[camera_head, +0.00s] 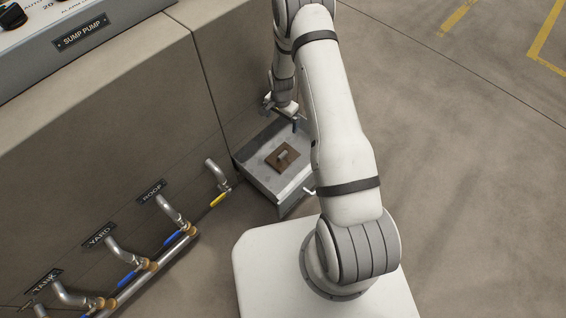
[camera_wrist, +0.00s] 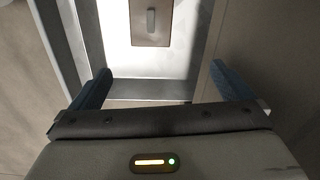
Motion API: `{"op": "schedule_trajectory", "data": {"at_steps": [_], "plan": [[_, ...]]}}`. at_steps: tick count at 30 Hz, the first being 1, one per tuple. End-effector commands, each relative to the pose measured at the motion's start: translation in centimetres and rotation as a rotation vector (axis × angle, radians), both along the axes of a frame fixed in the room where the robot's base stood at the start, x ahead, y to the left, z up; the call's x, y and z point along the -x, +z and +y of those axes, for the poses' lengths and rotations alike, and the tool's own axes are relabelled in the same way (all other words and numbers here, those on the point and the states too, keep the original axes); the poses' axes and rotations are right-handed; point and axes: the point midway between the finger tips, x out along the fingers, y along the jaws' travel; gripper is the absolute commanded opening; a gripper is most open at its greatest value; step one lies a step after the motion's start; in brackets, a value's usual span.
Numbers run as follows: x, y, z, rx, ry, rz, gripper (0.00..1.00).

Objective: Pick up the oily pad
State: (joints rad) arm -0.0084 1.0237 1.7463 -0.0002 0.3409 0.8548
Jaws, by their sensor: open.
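The oily pad (camera_head: 283,157) is a brown square with a small grey grip on top. It lies flat in an open grey metal drawer (camera_head: 261,177). In the wrist view the pad (camera_wrist: 140,33) shows at the top centre, cut off by the frame edge, with its grip upright in the picture. My gripper (camera_wrist: 162,85) is open and empty, its two blue fingers spread wide, with the drawer's front edge showing between them. The pad lies ahead of the fingertips, apart from them. In the head view my gripper (camera_head: 283,115) is at the drawer's back, partly hidden by my arm.
A beige cabinet wall (camera_head: 105,135) stands left of and behind the drawer. Pipes labelled TANK, YARD and ROOF, with blue-handled valves (camera_head: 128,279), run along its foot. A yellow-handled valve (camera_head: 219,199) is close to the drawer's left side. Open concrete floor (camera_head: 470,180) lies to the right.

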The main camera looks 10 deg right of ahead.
Motion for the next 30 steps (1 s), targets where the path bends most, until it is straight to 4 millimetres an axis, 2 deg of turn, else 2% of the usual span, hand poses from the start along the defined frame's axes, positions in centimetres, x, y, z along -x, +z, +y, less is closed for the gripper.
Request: {"op": "schedule_trajectory", "data": {"at_steps": [1,3,6,9,18,23,30], "plan": [[0.2,-3.6,0.0,-0.001,-0.02,0.011,1.0],[0.5,-6.8,0.0,-0.001,-0.051,0.017,1.0],[0.9,-10.5,0.0,-0.001,-0.087,0.024,1.0],[1.3,-13.1,0.0,-0.002,-0.114,0.029,1.0],[1.6,-16.9,-0.1,-0.002,-0.135,0.031,1.0],[1.6,-18.1,-0.1,-0.002,-0.135,0.031,1.0],[1.8,-21.8,-0.3,-0.002,-0.135,0.031,1.0]]}}
